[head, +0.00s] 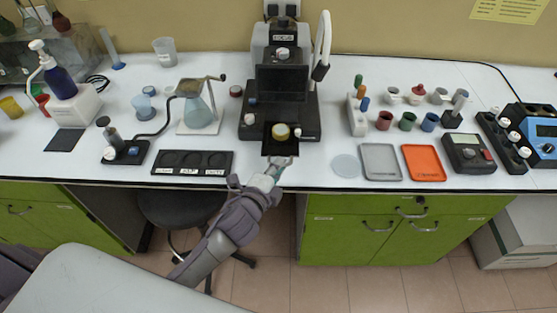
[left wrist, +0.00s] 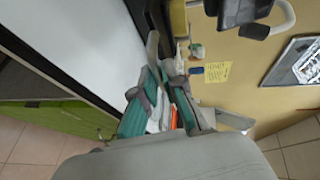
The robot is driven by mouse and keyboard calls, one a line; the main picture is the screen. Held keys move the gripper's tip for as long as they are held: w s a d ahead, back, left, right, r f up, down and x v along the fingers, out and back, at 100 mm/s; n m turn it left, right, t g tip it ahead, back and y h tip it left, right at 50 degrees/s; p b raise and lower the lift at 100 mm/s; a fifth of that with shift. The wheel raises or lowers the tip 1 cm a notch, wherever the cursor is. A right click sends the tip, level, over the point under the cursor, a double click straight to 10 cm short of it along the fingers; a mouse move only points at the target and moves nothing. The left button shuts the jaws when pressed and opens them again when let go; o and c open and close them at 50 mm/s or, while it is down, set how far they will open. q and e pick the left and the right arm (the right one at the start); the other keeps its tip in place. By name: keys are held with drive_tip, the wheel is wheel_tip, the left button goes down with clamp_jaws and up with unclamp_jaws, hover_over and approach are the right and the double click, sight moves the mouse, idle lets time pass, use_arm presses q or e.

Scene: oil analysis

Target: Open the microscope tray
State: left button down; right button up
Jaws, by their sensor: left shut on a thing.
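The black microscope (head: 282,95) stands at the back middle of the white bench. The fingers (left wrist: 167,66) also show in the left wrist view, close together, with the grip point partly hidden. My right gripper is in neither view.
A black three-slot holder (head: 192,163) lies left of the tray. A grey tray (head: 380,162) and an orange tray (head: 424,163) lie to the right. A black stool (head: 180,207) stands under the bench opening.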

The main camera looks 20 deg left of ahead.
use_arm(q)
drive_tip(key=shift+w, duration=0.1)
drive_tip(key=c, duration=1.7)
unclamp_jaws()
drive_tip(key=shift+a, duration=0.1)
drive_tip(key=o, duration=0.5)
drive_tip(key=shift+c, duration=0.2)
drive_tip(key=v, duration=1.2)
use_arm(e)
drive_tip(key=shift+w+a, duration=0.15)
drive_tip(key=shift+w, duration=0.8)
use_arm(q)
drive_tip(key=shift+f, duration=0.15)
